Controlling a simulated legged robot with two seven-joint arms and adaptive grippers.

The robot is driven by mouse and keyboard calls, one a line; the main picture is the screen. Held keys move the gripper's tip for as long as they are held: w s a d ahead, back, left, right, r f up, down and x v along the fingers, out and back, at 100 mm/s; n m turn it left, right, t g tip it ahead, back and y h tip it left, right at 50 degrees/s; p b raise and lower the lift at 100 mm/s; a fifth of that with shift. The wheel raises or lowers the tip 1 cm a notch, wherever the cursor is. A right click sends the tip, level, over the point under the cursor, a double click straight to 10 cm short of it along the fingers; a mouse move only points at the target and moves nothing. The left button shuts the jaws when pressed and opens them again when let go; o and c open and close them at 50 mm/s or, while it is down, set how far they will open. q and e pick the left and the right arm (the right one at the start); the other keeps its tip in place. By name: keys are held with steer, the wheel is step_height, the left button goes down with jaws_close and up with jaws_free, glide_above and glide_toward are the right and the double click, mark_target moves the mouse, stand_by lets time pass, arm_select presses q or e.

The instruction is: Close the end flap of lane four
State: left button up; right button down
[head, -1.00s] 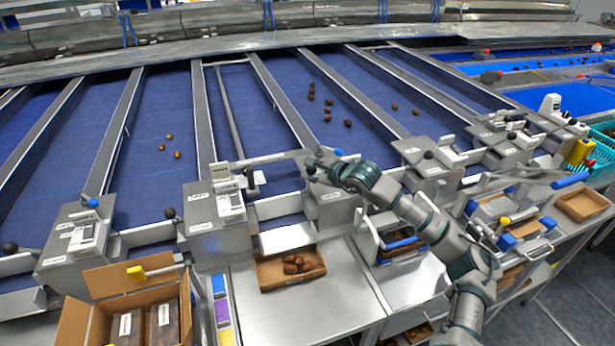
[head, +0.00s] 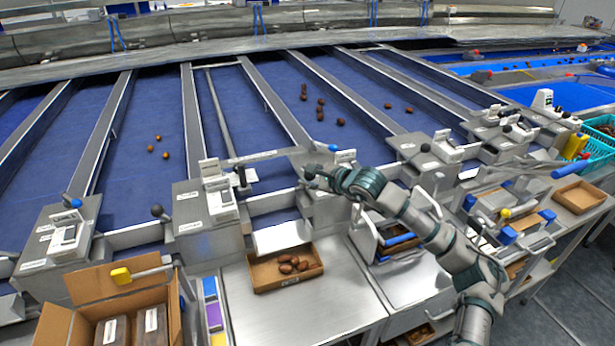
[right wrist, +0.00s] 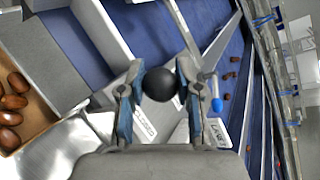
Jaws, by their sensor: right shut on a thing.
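My right gripper (head: 313,174) is at the end housing (head: 325,207) right of the lane with a long rod. In the right wrist view my right gripper (right wrist: 157,88) has its fingers on either side of a black ball knob (right wrist: 161,84) and is shut on it. A grey bar (head: 263,157) runs across the lane, left of the gripper. A pale metal sheet (head: 282,236) slopes at this lane's end, above a cardboard tray (head: 257,285) of dates. My left gripper is out of view.
A blue-tipped lever (head: 333,147) and a white label card (head: 345,157) stand close beside my right gripper. Neighbouring housings carry black knobs, such as one (head: 157,210) to the left. An open carton (head: 55,325) stands front left. The steel counter (head: 325,310) has bare room.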

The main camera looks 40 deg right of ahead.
steer(key=shift+f, duration=0.35)
steer(key=c, duration=0.8)
jaws_free()
steer(key=shift+s, duration=0.1)
steer(key=shift+o, duration=0.2)
steer(key=shift+d+r, duration=0.1)
steer(key=shift+d, duration=0.05)
step_height(320, 180, up, 10)
steer(key=shift+f, duration=0.25)
steer(key=shift+s+r, duration=0.1)
steer(key=shift+r, duration=0.1)
steer(key=shift+d, duration=0.15)
steer(key=shift+w+f, duration=0.1)
steer(key=shift+w, duration=0.1)
